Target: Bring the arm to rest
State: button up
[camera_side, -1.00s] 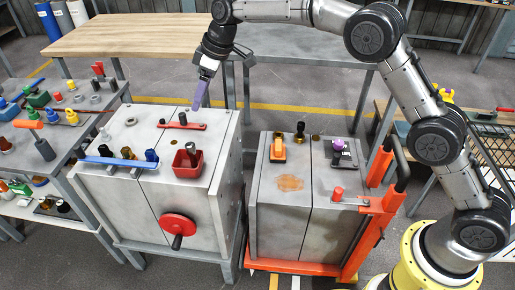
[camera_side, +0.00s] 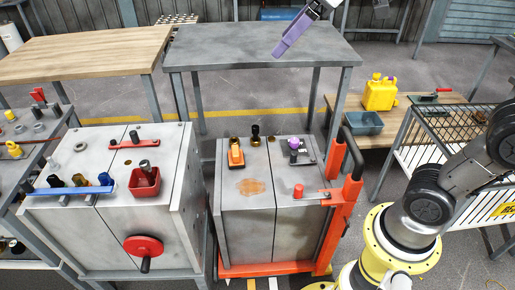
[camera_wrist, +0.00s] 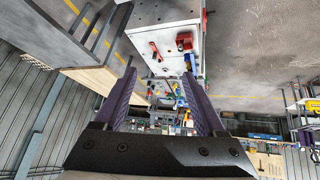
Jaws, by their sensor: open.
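My gripper (camera_side: 290,40) is at the top of the side view, high up in front of the grey table. Only its purple fingers and a bit of the wrist show there. In the wrist view my gripper (camera_wrist: 160,95) has its two purple fingers wide apart with nothing between them. The base and lower arm stand at the right of the side view; the upper links are out of the frame. The fingers touch nothing that I can see.
A grey metal cabinet (camera_side: 70,222) with a red tray (camera_side: 146,187) and a red handwheel (camera_side: 144,246) stands at left. A second cabinet (camera_side: 247,222) sits on an orange cart (camera_side: 343,210). A yellow jerry can (camera_side: 380,94) stands on a wooden bench at right. The grey table (camera_side: 240,50) is bare.

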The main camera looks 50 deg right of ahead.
jog(key=s+d+f+m, duration=0.2)
jog(key=s+f, duration=0.5)
jog(key=s, duration=0.1)
jog(key=s+d+f+m+g+h, duration=0.1)
jog(key=s+f+m, duration=0.1)
jog(key=s+f, duration=0.5)
jog(key=shift+s+d+f+m, duration=0.4)
jog(key=shift+s, duration=0.05)
